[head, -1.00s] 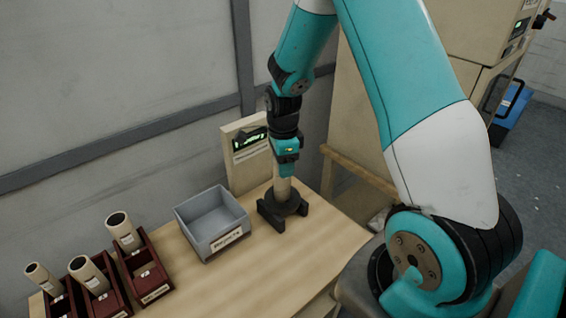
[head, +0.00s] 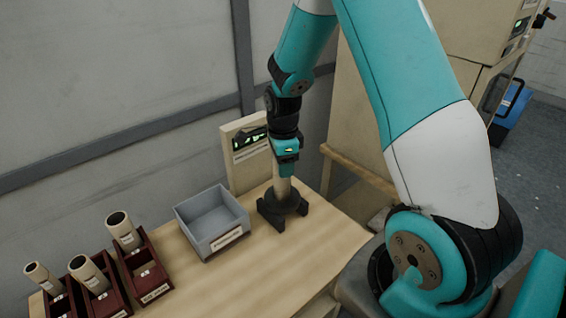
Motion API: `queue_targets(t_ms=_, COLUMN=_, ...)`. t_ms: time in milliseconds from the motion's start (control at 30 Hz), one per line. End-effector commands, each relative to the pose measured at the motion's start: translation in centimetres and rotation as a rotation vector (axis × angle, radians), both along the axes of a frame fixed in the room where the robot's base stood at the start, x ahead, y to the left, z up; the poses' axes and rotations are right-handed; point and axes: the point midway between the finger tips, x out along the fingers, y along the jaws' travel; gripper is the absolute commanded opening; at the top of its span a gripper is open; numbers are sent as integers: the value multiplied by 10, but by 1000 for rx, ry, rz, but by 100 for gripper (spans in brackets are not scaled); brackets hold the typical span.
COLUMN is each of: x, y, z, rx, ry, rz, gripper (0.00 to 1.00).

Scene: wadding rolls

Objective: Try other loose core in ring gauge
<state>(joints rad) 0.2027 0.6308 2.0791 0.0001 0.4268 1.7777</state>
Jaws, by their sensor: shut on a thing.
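My gripper (head: 284,172) points down over the dark ring gauge (head: 283,202) at the back right of the table. It is shut on a pale cardboard core (head: 283,188). The core stands about upright, with its lower end at the gauge's opening. I cannot tell from this view how deep it sits in the ring. Other cores stand in dark red holders at the lower left: a wide one (head: 123,231), another wide one (head: 88,273) and a thinner one (head: 43,279).
A grey labelled bin (head: 212,224) sits left of the gauge. A panel with a green-lit display (head: 246,152) stands behind it. The wooden table (head: 290,262) is clear in front of the bin and gauge. A cream cabinet (head: 385,120) stands behind on the right.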

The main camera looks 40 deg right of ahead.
Motion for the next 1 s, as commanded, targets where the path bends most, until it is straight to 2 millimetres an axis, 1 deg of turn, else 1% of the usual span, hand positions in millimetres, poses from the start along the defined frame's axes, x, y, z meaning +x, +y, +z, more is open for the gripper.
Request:
queue_targets(t_ms=33, x=-2, y=0, z=-4, rx=1, ry=8, rz=0, gripper=26)
queue_targets(t_ms=733, x=-3, y=1, z=-4, rx=2, ry=12, rz=0, gripper=25)
queue_targets(t_ms=767, x=-3, y=1, z=-4, rx=2, ry=12, rz=0, gripper=51)
queue_targets(t_ms=800, x=-4, y=1, z=-4, rx=2, ry=12, rz=0, gripper=60)
queue_targets(t_ms=867, x=-3, y=1, z=-4, rx=2, ry=10, rz=0, gripper=74)
queue_targets(t_ms=900, x=-3, y=1, z=-3, rx=2, ry=9, rz=0, gripper=79)
queue_targets(t_ms=1000, x=-2, y=0, z=-3, rx=1, ry=7, rz=0, gripper=79)
